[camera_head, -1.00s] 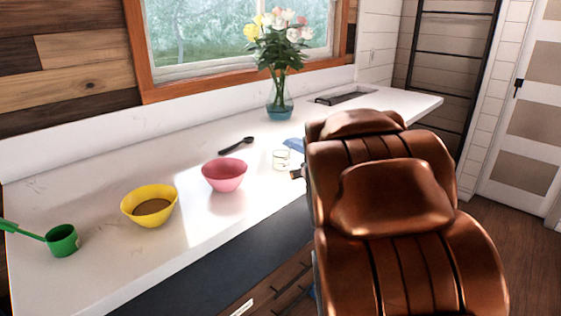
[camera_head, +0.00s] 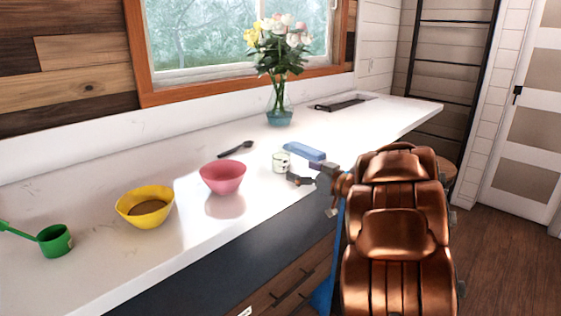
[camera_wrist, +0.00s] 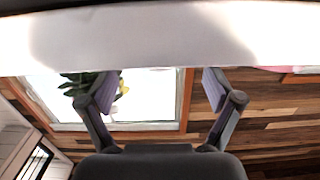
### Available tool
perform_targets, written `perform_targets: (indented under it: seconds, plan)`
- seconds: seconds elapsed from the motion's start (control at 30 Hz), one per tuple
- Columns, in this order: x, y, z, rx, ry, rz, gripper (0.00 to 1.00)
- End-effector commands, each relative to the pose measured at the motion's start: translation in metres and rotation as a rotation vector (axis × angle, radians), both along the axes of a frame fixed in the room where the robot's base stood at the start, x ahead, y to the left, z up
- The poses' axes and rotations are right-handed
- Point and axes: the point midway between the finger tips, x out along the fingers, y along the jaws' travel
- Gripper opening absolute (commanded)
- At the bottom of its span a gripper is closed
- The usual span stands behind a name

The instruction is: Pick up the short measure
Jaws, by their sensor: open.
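A small clear glass measure (camera_head: 281,161) stands upright on the white counter, right of the pink bowl. A green cup with a long handle (camera_head: 55,241) stands at the far left of the counter; I cannot tell for sure which is the short measure. My gripper (camera_head: 299,179) is at the counter's front edge, just right of and nearer than the clear glass, and apart from the green cup. In the wrist view my gripper (camera_wrist: 158,80) has its fingers spread with nothing seen between them. The clear glass cannot be made out there.
On the counter (camera_head: 160,262) are a yellow bowl with brown contents (camera_head: 146,207), a pink bowl (camera_head: 223,176), a dark spoon (camera_head: 236,149), a blue block-like item (camera_head: 304,151) and a flower vase (camera_head: 279,108).

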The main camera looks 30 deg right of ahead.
Motion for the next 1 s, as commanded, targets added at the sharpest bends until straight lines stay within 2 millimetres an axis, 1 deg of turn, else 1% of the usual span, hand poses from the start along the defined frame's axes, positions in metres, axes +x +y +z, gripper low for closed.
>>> perform_targets:
  seconds: [0.13,0.37,0.53,0.6,0.7,0.93,0.97,1.0]
  plan:
    - [0.015,0.005,0.001,0.001,-0.002,0.003,0.91]
    - [0.030,0.007,0.002,-0.003,-0.002,0.000,0.91]
    - [0.051,0.013,0.004,-0.002,-0.003,0.004,0.91]
    - [0.061,0.015,0.002,0.000,-0.002,0.002,0.91]
    - [0.070,0.016,0.000,0.000,0.001,0.000,0.91]
    - [0.072,0.016,0.001,-0.002,0.000,-0.003,0.91]
    - [0.072,0.016,0.001,-0.002,0.000,-0.003,0.88]
    - [0.072,0.016,0.001,-0.002,0.000,-0.003,0.84]
